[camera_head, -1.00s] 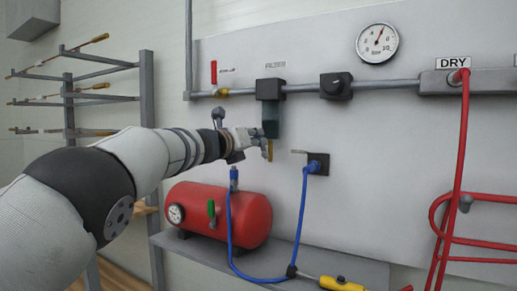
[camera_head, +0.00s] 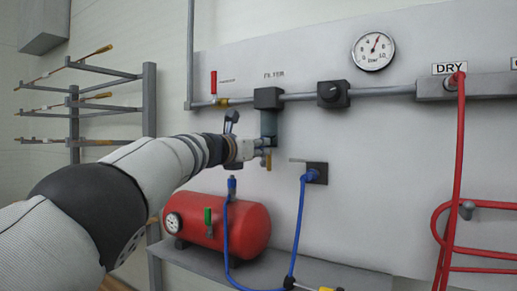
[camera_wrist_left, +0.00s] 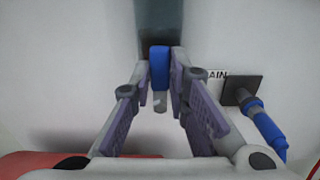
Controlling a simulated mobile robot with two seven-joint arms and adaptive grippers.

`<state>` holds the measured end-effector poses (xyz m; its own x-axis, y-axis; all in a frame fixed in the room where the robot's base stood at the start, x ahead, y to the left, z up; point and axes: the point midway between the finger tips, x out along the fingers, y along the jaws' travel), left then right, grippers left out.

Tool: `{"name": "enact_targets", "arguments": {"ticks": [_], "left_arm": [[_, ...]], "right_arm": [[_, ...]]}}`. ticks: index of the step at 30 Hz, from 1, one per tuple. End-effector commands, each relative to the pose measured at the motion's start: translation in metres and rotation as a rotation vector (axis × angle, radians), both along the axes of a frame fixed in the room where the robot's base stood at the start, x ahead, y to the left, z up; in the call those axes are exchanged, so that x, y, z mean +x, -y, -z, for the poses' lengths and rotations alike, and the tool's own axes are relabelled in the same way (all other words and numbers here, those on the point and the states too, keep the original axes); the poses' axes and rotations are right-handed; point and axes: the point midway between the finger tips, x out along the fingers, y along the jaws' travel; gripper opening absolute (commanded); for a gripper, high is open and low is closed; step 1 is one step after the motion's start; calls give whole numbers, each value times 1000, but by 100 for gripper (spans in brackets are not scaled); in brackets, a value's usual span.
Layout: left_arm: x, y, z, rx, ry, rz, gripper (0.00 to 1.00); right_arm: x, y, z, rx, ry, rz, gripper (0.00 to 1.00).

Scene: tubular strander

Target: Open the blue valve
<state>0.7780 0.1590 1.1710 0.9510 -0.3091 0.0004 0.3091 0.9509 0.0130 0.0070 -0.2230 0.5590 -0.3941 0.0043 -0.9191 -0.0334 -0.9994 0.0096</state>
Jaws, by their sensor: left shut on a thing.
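The blue valve (camera_wrist_left: 159,67) shows in the left wrist view as a small blue handle below the dark filter body. My left gripper (camera_wrist_left: 160,82) is shut on it, with one finger at each side. In the head view, my left gripper (camera_head: 262,151) is at the lower end of the filter bowl (camera_head: 269,122), with a small yellow fitting (camera_head: 268,161) beside the fingers. The blue handle is hidden there by the gripper. My right gripper is in neither view.
A red tank (camera_head: 240,225) with a green lever lies on a shelf below my arm. A red-handled valve (camera_head: 213,82) is on the pipe above.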

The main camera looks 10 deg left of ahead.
Motion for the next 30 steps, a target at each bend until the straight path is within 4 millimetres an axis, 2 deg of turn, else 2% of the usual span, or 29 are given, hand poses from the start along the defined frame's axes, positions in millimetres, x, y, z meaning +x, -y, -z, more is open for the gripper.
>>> {"name": "enact_targets", "arguments": {"ticks": [7, 8, 9, 10, 11, 23, 30], "left_arm": [[-1, 1, -2, 5, 5, 1, 0], [-1, 1, -2, 5, 5, 1, 18], [-1, 1, -2, 5, 5, 1, 27], [-1, 1, -2, 4, 4, 1, 34], [-1, 1, -2, 4, 4, 1, 36], [-6, -3, -3, 0, 0, -1, 36], [-40, -12, -2, 2, 0, 0, 36]], "right_arm": [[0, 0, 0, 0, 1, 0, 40], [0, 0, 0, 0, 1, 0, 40], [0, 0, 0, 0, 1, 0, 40], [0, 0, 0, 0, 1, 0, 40], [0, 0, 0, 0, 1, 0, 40], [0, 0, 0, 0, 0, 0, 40], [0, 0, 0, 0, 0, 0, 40]]}}
